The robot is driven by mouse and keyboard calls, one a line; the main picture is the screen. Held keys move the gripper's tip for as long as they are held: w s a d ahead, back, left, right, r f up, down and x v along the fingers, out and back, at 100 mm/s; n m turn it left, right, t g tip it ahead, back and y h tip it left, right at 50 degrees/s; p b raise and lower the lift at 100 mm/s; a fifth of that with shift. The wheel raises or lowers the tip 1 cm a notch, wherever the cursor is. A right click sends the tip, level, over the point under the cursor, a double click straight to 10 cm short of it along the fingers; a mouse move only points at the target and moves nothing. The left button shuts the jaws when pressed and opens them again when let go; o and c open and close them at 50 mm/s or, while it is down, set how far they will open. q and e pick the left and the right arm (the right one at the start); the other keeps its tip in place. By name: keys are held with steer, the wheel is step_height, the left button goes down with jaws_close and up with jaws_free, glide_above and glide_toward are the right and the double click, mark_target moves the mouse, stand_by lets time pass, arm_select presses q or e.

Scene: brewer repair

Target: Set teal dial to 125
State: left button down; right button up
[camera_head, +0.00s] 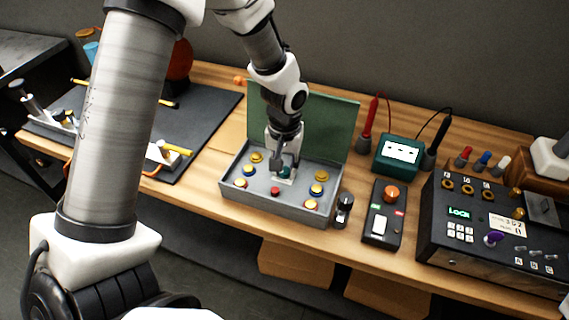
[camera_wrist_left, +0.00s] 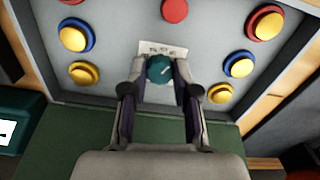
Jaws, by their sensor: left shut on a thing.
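The teal dial (camera_wrist_left: 160,69) sits in the middle of the grey panel in the open box (camera_head: 236,197). A pale pointer mark shows on its face. A small white label (camera_wrist_left: 163,49) with dark print lies beside it; I cannot read the number. My left gripper (camera_wrist_left: 160,80) is shut on the dial, one finger on each side. In the head view my left gripper (camera_head: 284,168) reaches down into the box and partly hides the dial. My right gripper is not in view.
Several yellow buttons with red or blue rings and a red button (camera_head: 275,191) surround the dial. The green lid (camera_head: 330,125) stands open behind. To the right are a teal meter (camera_head: 397,155), a switch box (camera_head: 383,214) and a black console (camera_head: 475,262).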

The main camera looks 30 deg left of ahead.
mark_target(285, 170)
arm_select(q)
steer(key=shift+s+f, duration=0.1)
steer(key=c, duration=1)
jaws_free()
steer(key=shift+o, duration=0.6)
step_height(285, 170, up, 12)
steer(key=shift+w, duration=0.2)
steer(key=shift+s+f, duration=0.1)
